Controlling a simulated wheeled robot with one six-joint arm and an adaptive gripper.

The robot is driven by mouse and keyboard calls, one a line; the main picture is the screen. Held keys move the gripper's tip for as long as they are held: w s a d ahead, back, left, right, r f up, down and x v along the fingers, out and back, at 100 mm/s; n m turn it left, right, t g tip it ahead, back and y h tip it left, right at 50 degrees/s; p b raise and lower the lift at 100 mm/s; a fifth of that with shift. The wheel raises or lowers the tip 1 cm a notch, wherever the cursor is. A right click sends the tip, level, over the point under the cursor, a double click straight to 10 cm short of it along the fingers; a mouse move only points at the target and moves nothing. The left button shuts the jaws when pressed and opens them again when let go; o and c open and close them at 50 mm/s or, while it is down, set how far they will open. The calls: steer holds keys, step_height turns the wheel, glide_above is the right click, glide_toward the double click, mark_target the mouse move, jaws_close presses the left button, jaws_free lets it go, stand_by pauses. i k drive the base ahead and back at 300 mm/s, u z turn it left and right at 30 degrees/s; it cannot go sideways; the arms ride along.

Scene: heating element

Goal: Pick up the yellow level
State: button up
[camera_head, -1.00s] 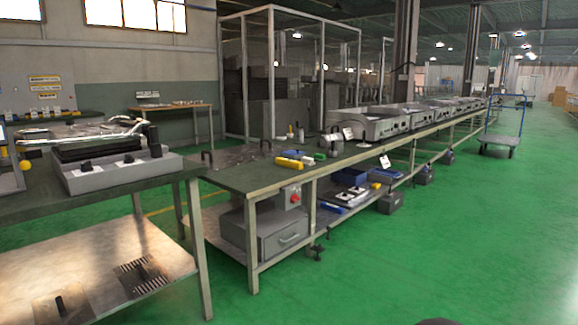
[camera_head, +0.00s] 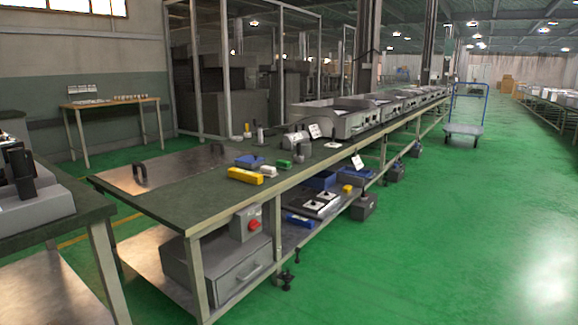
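The yellow level (camera_head: 245,176) is a short yellow bar. It lies on the dark green top of the long workbench (camera_head: 190,196), close to the bench's right edge. A small white item (camera_head: 268,170), a green item (camera_head: 284,164) and a blue item (camera_head: 250,160) lie close behind and beside it. My gripper is not in view, so its state and its distance from the level do not show.
Another bench (camera_head: 85,213) with grey equipment (camera_head: 45,205) stands at the near left. A metal plate with handles (camera_head: 165,168) lies on the long bench. A blue cart (camera_head: 464,130) stands far down the aisle. The green floor (camera_head: 400,240) to the right is clear.

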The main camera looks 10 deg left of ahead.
mark_target(235, 172)
steer(key=u, duration=0.1)
steer(key=i, duration=1.45)
steer(key=u, duration=1.15)
steer(key=i, duration=0.95)
steer(key=u, duration=0.65)
